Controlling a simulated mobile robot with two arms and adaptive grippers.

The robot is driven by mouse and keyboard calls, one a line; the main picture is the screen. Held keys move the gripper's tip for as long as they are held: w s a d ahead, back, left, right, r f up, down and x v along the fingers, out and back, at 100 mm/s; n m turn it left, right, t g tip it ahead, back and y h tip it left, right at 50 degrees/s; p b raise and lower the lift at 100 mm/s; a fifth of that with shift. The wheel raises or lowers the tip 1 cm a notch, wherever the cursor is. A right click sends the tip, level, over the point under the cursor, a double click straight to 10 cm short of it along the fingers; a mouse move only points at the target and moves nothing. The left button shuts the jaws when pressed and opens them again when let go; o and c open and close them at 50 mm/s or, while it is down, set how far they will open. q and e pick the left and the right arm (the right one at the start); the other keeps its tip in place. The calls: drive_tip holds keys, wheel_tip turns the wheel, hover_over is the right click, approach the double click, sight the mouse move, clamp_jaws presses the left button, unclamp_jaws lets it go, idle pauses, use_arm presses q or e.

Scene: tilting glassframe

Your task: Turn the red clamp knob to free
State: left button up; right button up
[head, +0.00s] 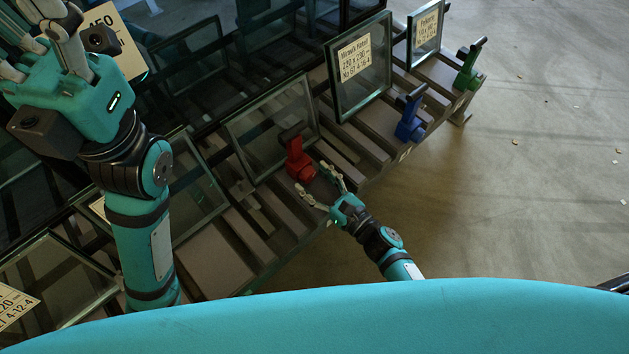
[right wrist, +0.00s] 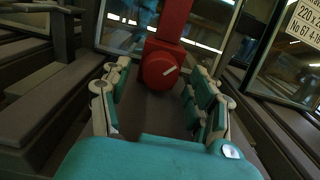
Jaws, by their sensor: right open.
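The red clamp knob (head: 298,160) stands on the dark slatted rack at the middle of the head view, with a dark handle at its top. In the right wrist view its round red face (right wrist: 160,68) shows a pale line slanting up to the right. My right gripper (head: 319,185) is open, with its fingers pointing at the red knob. In the right wrist view the knob is just beyond the fingertips, roughly midway between them; I cannot tell whether they touch it. My left arm is at the left of the head view, and its gripper (head: 58,20) is partly cut off by the top edge.
A blue clamp (head: 410,117) and a green clamp (head: 468,66) stand farther along the rack to the right. Framed glass panes, some labelled (head: 357,68), lean on the rack beside the clamps. The concrete floor (head: 530,180) at right is open, with small scraps on it.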

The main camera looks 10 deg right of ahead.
drive_tip(key=shift+w+a, duration=0.1)
drive_tip(key=shift+c, duration=0.4)
drive_tip(key=c, duration=1.1)
drive_tip(key=shift+o, duration=0.2)
drive_tip(key=shift+n+b, duration=0.35)
drive_tip(key=shift+n, duration=0.35)
drive_tip(key=o, duration=1.1)
drive_tip(key=shift+o, duration=0.2)
drive_tip(key=v, duration=1.2)
